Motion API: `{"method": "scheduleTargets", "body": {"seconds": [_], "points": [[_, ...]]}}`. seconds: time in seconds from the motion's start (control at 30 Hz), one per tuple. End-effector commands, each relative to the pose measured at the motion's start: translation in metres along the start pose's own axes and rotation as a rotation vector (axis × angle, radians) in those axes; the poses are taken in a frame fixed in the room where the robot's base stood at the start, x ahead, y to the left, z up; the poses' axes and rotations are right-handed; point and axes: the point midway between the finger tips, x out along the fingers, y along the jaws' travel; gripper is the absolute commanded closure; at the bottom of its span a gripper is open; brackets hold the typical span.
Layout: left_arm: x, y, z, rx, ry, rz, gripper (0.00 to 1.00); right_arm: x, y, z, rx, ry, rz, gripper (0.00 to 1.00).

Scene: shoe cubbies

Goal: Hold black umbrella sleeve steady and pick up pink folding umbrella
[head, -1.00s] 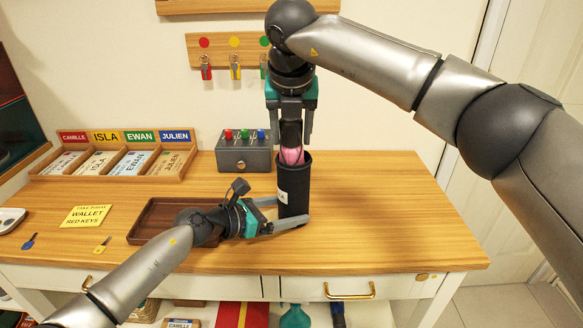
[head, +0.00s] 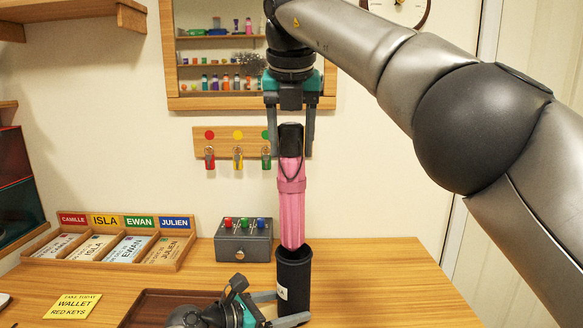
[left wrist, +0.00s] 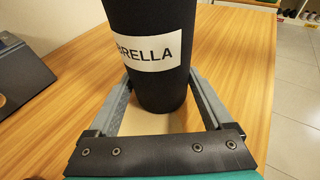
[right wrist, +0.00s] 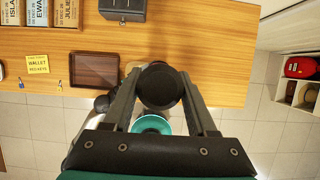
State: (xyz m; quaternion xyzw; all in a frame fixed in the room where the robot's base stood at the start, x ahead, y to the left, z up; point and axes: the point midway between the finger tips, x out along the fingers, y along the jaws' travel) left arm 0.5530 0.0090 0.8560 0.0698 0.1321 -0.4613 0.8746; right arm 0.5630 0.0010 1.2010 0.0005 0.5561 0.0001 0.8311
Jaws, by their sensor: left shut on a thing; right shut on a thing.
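The pink folding umbrella (head: 291,205) hangs upright in the head view, its lower end just above the mouth of the black umbrella sleeve. My right gripper (head: 290,150) is shut on its black handle, which also shows from above in the right wrist view (right wrist: 160,86). The black umbrella sleeve (head: 296,271) stands upright on the table with a white label. The label reads "BRELLA" in the left wrist view (left wrist: 150,48). My left gripper (head: 290,306) is shut on the sleeve low down, one finger on each side (left wrist: 160,105).
A grey box with coloured buttons (head: 243,241) stands behind the sleeve to the left. A wooden card holder (head: 110,256), a yellow note (head: 73,306) and a brown tray (right wrist: 94,84) are further left. Keys hang on a wall rack (head: 225,143). The table right of the sleeve is clear.

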Motion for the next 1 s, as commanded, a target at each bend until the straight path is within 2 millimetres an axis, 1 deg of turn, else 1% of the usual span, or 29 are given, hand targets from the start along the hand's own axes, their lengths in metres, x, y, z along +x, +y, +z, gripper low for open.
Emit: {"method": "scheduleTargets", "body": {"seconds": [0.1,0.33,0.83,0.87,0.97,1.0], "points": [[0.000,0.000,0.000,0.000,0.000,0.000,0.47,-0.007,0.001,0.003,0.002,-0.002,0.000,1.00],[0.000,0.000,0.000,0.000,0.000,0.000,0.47,-0.015,0.000,0.006,0.001,-0.004,0.000,1.00],[0.000,0.000,0.000,0.000,-0.001,0.000,0.47,-0.018,-0.001,0.007,0.000,-0.004,0.000,1.00],[0.000,0.000,0.000,0.000,-0.001,0.000,0.13,-0.018,-0.001,0.007,0.000,-0.004,0.000,1.00],[0.000,0.000,0.000,0.000,-0.001,0.000,0.02,-0.018,-0.001,0.007,0.001,-0.004,0.000,1.00],[0.000,0.000,0.000,0.000,-0.001,0.000,0.00,-0.018,-0.001,0.007,0.001,-0.004,0.000,1.00]]}}
